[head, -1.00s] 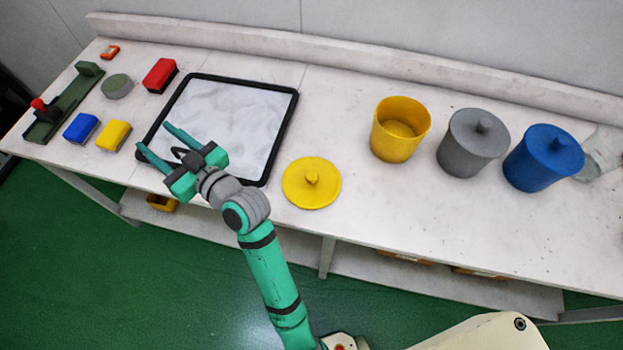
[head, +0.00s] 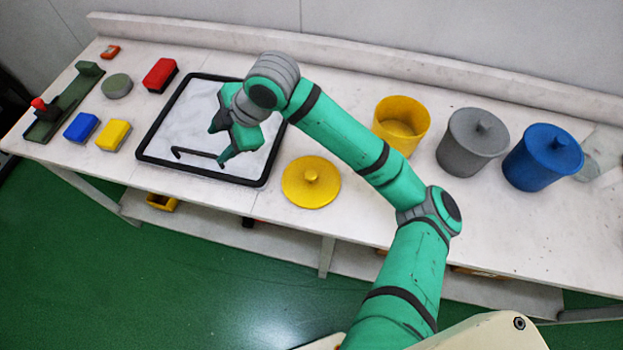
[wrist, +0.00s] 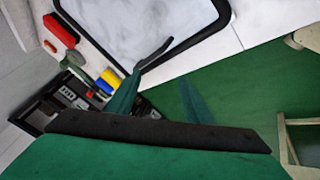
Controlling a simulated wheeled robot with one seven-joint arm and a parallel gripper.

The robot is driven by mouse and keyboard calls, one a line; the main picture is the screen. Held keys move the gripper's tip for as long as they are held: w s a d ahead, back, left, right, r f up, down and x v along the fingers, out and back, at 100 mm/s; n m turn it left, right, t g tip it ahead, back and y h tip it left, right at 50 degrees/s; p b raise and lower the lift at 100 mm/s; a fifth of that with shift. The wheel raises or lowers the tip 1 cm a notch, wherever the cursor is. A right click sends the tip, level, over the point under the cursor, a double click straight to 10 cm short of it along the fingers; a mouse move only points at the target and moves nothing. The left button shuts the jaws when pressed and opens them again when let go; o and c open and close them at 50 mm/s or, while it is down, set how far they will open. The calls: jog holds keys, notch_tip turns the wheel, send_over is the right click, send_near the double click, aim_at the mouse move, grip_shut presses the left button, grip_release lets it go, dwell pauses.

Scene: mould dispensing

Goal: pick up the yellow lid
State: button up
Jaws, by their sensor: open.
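The yellow lid (head: 311,183) lies flat on the bench with its round knob up, just right of the black-framed tray in the head view. My gripper (head: 226,160) is above the tray, to the left of the lid and apart from it. In the wrist view my gripper (wrist: 160,90) shows two separate green fingers with nothing between them. The lid is not visible in the wrist view.
A grey lidded pot (head: 472,143) and a blue lidded pot (head: 543,158) stand on the right. Red (head: 160,75), blue (head: 81,128) and yellow (head: 113,135) blocks lie left of the tray (head: 205,172). A raised ledge (head: 400,70) runs along the back.

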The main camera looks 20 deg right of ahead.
jog(key=s+d+f+g+h, duration=0.1)
jog(key=s+d+g+h, duration=0.2)
jog(key=d, duration=0.6)
jog(key=s+d+g+h, duration=0.1)
jog(key=s+d+h, duration=0.25)
jog(key=d, duration=0.55)
send_over(311, 174)
jog(key=shift+n+y, duration=0.25)
jog(key=shift+n, duration=0.15)
jog(key=f, duration=0.2)
jog(key=a+f, duration=0.1)
jog(key=f, duration=0.1)
jog(key=shift+w+f, duration=0.2)
jog(key=shift+s+d+f, duration=0.1)
jog(key=shift+d+f, duration=0.1)
jog(key=shift+f, duration=0.2)
jog(key=shift+s+d+f, duration=0.1)
jog(key=shift+d+f, duration=0.05)
jog(key=shift+f, duration=0.25)
jog(key=shift+s+d+f, duration=0.1)
jog(key=shift+s+f, duration=0.05)
jog(key=shift+f, duration=2.1)
grip_shut()
